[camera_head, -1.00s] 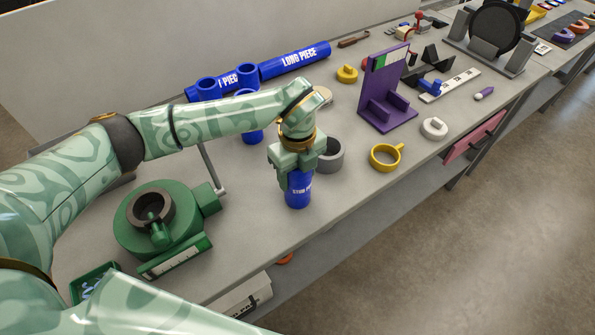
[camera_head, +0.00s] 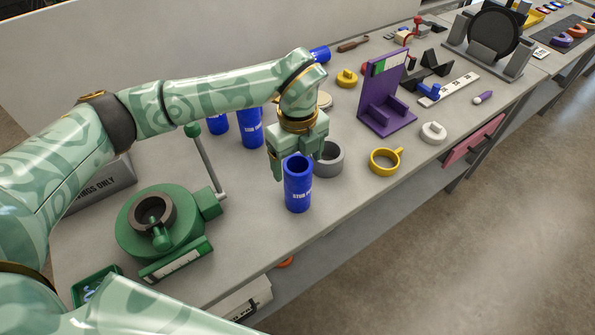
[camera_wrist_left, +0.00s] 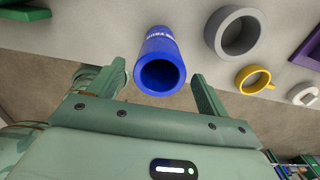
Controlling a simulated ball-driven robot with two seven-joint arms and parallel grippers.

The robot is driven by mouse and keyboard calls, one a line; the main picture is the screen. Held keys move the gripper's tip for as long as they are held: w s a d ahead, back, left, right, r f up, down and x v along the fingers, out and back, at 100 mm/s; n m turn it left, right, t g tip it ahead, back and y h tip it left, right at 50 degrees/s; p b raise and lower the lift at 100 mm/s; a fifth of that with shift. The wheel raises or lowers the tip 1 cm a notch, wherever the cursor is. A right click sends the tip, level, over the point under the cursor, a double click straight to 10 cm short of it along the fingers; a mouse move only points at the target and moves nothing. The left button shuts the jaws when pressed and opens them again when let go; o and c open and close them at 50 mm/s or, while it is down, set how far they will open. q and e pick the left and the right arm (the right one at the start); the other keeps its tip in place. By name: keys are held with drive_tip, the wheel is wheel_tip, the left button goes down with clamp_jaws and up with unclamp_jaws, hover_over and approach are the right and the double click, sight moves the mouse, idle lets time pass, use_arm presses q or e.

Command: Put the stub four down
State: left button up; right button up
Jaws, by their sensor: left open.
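The stub (camera_head: 299,185), a blue open-topped tube with white lettering, stands upright on the grey bench top near its front edge. In the left wrist view the stub (camera_wrist_left: 160,62) shows between and beyond the fingers, with clear gaps at its sides. My left gripper (camera_head: 298,168) is open and empty, behind the stub in the head view. In the left wrist view its two fingers (camera_wrist_left: 158,86) are spread wide. My right gripper is not in view; the number on the stub is too small to read.
A grey ring (camera_head: 329,159) stands close to the right of the stub, with a yellow ring (camera_head: 385,161) beyond it. A purple stand (camera_head: 388,95) is further right. A green machine (camera_head: 160,225) is at left. Blue tubes (camera_head: 250,130) stand behind my arm. Bench front is clear.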

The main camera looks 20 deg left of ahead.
use_arm(q)
wheel_tip(320, 180, up, 6)
drive_tip(key=shift+r, duration=0.1)
